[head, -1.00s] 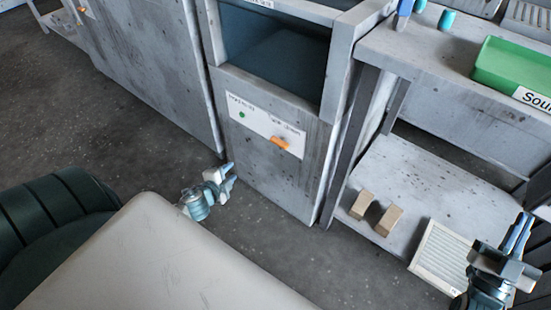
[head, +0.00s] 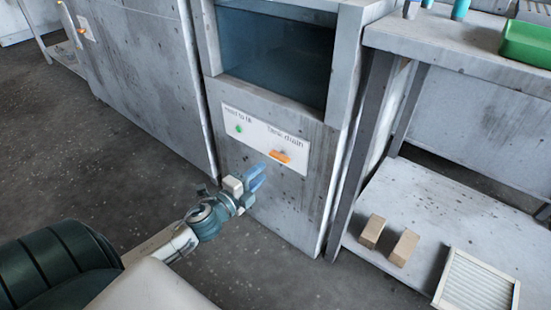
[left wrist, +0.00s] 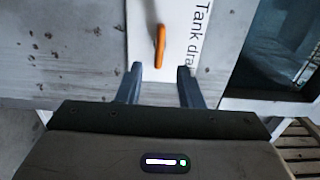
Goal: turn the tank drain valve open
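The tank drain valve is an orange lever handle (head: 279,156) on a white label panel (head: 250,134) on the front of the grey tank cabinet. In the head view the lever lies roughly level under the words "Tank drain". My left gripper (head: 256,178) is just left of and below the lever, apart from it. In the left wrist view the lever (left wrist: 160,47) is ahead of and between the two spread fingers (left wrist: 160,85), with nothing between the fingertips. My right gripper is out of the head view.
A green button (head: 239,129) is left of the lever on the same panel. The dark tank opening (head: 270,55) is above. At right stand a bench with a green bin (head: 527,42) and a lower shelf with two tan blocks (head: 388,240) and a white filter (head: 476,283).

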